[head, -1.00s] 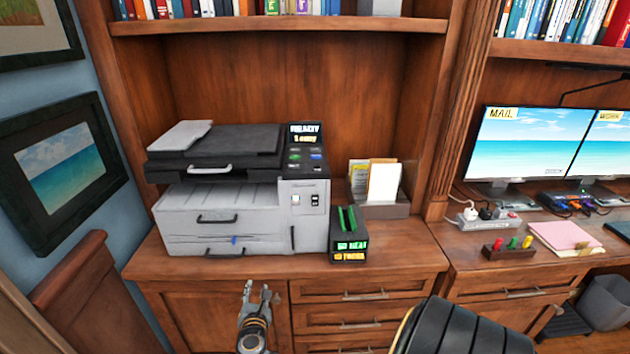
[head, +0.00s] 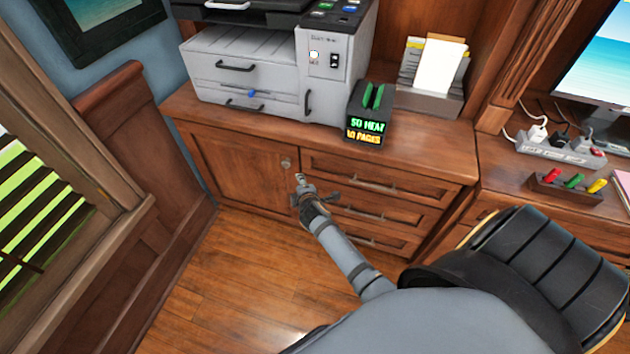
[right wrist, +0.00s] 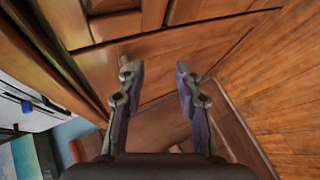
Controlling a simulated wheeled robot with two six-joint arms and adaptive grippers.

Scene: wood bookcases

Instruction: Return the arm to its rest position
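My right arm comes in from the bottom right of the head view. Its gripper (head: 313,190) hangs in front of the wood cabinet (head: 235,165), near the line between the door and the drawers. In the right wrist view the two fingers of the right gripper (right wrist: 155,72) stand apart with nothing between them. Whether the fingers touch the cabinet front I cannot tell, but no contact shows. My left arm and gripper are not in view.
A grey printer (head: 245,70) and a small black box with green lettering (head: 368,112) stand on the cabinet top. A black chair (head: 550,260) is close at the right. A desk with a power strip (head: 560,150) lies beyond. Wood floor (head: 230,290) is free at the lower left.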

